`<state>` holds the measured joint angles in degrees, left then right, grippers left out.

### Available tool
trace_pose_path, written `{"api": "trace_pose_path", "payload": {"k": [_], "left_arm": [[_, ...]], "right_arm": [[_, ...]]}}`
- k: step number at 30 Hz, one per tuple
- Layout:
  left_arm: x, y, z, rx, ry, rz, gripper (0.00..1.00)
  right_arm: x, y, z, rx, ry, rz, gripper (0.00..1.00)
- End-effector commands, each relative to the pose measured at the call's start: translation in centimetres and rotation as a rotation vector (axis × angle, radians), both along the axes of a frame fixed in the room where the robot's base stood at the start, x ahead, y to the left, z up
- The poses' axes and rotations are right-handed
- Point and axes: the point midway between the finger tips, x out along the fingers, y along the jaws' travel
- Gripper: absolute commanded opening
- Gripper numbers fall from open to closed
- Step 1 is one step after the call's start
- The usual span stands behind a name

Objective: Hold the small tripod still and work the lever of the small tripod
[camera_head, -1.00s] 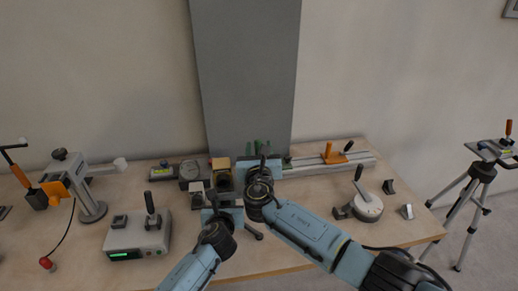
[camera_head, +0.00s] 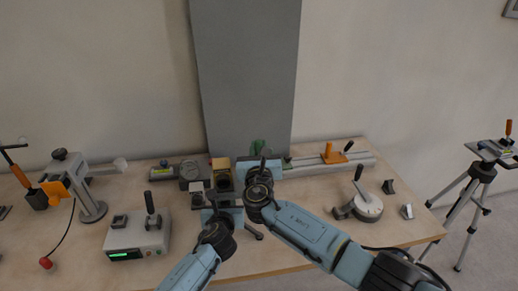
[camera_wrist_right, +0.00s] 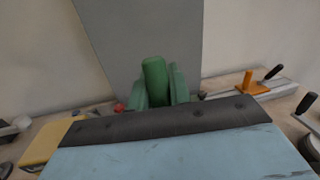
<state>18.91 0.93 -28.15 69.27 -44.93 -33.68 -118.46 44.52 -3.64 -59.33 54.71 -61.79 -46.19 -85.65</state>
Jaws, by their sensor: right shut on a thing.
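The small tripod is mostly hidden behind my wrists and grippers in the head view. A dark leg (camera_head: 253,234), apparently its own, sticks out to the right of my left wrist. My left gripper (camera_head: 222,194) is at the tripod's place, and its fingers cannot be made out. My right gripper (camera_head: 258,150) is just beyond and to the right of it. In the right wrist view my right gripper (camera_wrist_right: 157,97) is shut on a rounded green handle (camera_wrist_right: 154,78), apparently the lever, with green pieces on both sides. The joint under the handle is hidden.
A grey box with a green display (camera_head: 138,238) stands left of my left arm. A yellow-topped block (camera_head: 221,164) is close to the grippers. A rail with an orange clamp (camera_head: 333,154) lies behind right. A round lever device (camera_head: 367,207) stands to the right. A grey panel (camera_head: 250,75) rises behind.

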Motion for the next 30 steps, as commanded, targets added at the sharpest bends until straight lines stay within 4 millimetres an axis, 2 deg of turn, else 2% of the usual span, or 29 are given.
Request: {"api": "trace_pose_path", "payload": {"k": [7, 16, 17, 21, 22, 30], "left_arm": [[-0.07, 0.08, -0.17, 0.002, 0.003, 0.001, 0.00], [-0.08, 0.10, -0.18, 0.001, 0.003, 0.002, 0.00], [-0.08, 0.10, -0.18, 0.001, 0.003, 0.002, 0.00], [-0.08, 0.10, -0.18, 0.001, 0.004, 0.002, 0.00], [-0.08, 0.10, -0.18, 0.001, 0.004, 0.002, 0.00], [-0.08, 0.09, -0.18, 0.001, 0.004, 0.001, 0.00]], "right_arm": [[-0.58, -0.22, 0.26, 0.016, -0.085, -0.001, 0.00], [-0.64, -0.19, 0.30, 0.019, -0.092, 0.001, 0.00], [-0.64, -0.19, 0.30, 0.019, -0.092, 0.001, 0.21], [-0.63, -0.18, 0.31, 0.019, -0.092, 0.001, 0.39], [-0.64, -0.18, 0.31, 0.019, -0.092, 0.001, 0.41], [-0.68, -0.16, 0.33, 0.019, -0.092, 0.002, 0.41]]}}
